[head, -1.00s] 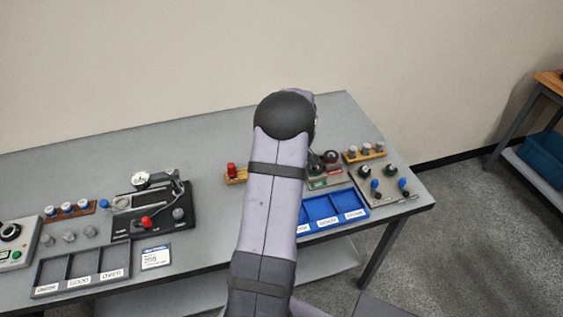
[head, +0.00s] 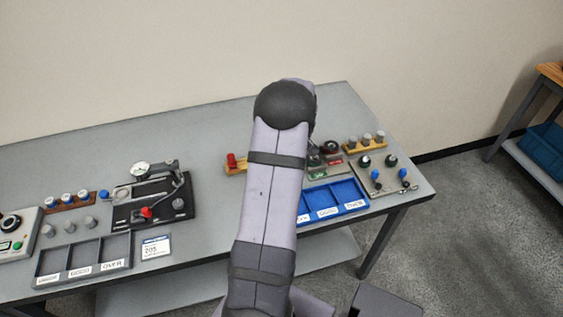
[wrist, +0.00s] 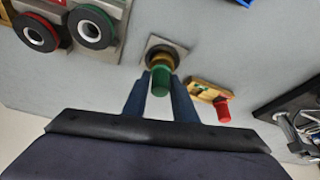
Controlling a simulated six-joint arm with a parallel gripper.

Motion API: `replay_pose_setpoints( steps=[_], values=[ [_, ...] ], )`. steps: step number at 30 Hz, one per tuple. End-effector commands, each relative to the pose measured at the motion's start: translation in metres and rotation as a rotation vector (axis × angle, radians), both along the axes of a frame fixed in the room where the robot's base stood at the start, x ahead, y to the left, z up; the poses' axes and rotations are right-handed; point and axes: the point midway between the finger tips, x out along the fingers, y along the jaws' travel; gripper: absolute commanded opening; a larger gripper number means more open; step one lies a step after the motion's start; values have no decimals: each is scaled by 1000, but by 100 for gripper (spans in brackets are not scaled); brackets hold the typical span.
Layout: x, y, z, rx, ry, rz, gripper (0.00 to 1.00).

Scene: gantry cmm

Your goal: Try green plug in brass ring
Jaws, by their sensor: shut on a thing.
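In the wrist view my gripper (wrist: 161,84) is shut on the green plug (wrist: 160,82), with one blue-grey finger on each side of it. The plug's far end is at the brass ring (wrist: 159,56), which sits on a small grey square plate (wrist: 179,48). The plug lines up with the ring and overlaps it in this view. I cannot tell how far, if at all, it is inside. In the head view my arm hides the gripper, plug and ring.
A wooden rack (wrist: 203,91) with a red plug (wrist: 222,109) stands close on the right in the wrist view. Two dark ring gauges, one red-rimmed (wrist: 36,33) and one green-rimmed (wrist: 92,27), are at left. A blue tray (head: 334,199) lies right of my arm.

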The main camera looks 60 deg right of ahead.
Motion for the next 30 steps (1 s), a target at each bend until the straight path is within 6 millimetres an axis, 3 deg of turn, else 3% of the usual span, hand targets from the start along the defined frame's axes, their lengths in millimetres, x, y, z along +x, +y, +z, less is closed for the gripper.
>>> replay_pose_setpoints(
  steps=[30],
  values=[
    [0,0,31,-1,0,0,0]
  ],
)
